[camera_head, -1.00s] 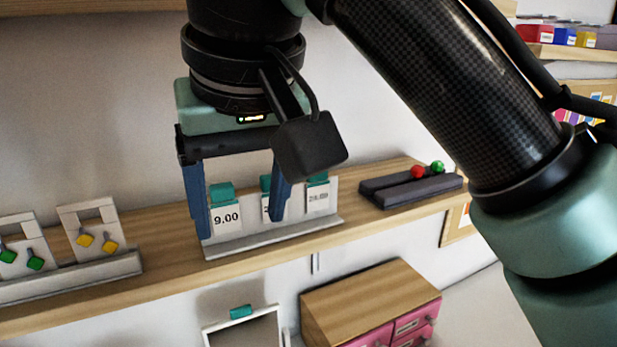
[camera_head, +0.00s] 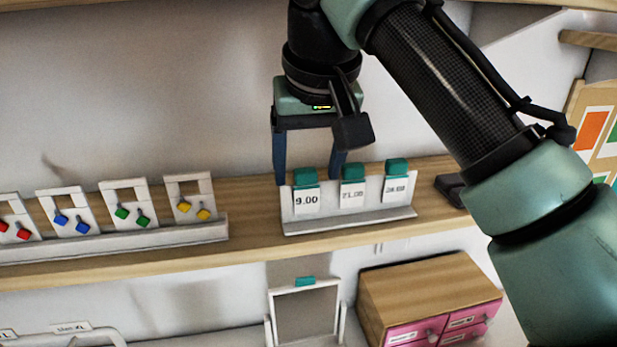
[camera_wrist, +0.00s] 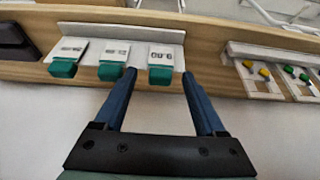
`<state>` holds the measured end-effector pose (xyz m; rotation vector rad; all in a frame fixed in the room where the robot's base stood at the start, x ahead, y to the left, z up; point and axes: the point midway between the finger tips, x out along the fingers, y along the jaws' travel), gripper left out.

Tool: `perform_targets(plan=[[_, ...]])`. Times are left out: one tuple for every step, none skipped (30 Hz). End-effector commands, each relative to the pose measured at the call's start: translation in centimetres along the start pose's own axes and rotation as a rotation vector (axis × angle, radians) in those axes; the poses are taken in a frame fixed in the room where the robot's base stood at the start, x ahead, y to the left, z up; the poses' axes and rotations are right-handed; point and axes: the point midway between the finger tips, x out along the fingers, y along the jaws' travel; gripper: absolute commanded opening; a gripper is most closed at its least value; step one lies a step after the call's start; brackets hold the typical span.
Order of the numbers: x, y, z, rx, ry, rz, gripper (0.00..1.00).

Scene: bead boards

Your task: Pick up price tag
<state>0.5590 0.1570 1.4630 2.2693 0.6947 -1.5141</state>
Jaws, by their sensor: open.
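Three white price tags with teal clips stand in a white rack (camera_head: 350,220) on the wooden shelf. The left tag (camera_head: 306,200) reads 9.00; the middle tag (camera_head: 352,195) and right tag (camera_head: 396,188) are harder to read. My gripper (camera_head: 308,179) points down, open and empty, its dark blue fingers on either side of the left tag's teal clip. In the wrist view my gripper (camera_wrist: 160,73) spans the 9.00 tag's clip, with that tag (camera_wrist: 161,54) just beyond the fingertips. Contact cannot be told.
A dark stand (camera_head: 450,188) is at the right, partly hidden by my arm. Below are a framed mirror (camera_head: 305,310) and a wooden drawer box (camera_head: 430,285).

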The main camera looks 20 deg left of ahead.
Motion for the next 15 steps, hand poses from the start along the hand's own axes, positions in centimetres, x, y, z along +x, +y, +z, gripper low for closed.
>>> perform_targets(plan=[[0.02, -0.01, 0.02, 0.0, 0.0, 0.0, 0.72], [0.01, -0.02, 0.02, 0.0, 0.0, 0.0, 0.69], [0.01, -0.02, 0.02, 0.0, 0.0, -0.001, 0.62], [0.01, -0.02, 0.03, 0.0, 0.0, -0.001, 0.56], [0.0, -0.02, 0.03, 0.0, 0.0, -0.001, 0.51], [0.0, -0.02, 0.03, 0.0, 0.0, -0.001, 0.44], [0.0, -0.02, 0.03, 0.0, 0.0, -0.001, 0.38], [-0.01, -0.02, 0.03, 0.0, 0.0, -0.001, 0.33], [-0.01, -0.02, 0.03, 0.0, 0.0, -0.001, 0.26], [-0.01, -0.02, 0.03, 0.0, 0.0, -0.001, 0.2], [-0.02, -0.03, 0.03, 0.0, 0.0, -0.001, 0.15], [-0.02, -0.03, 0.03, 0.0, 0.0, -0.001, 0.08], [-0.02, -0.03, 0.03, 0.0, 0.0, -0.001, 0.02], [-0.02, -0.03, 0.03, 0.0, 0.0, -0.001, 0.0], [-0.02, -0.03, 0.03, 0.0, 0.0, -0.001, 0.0]])
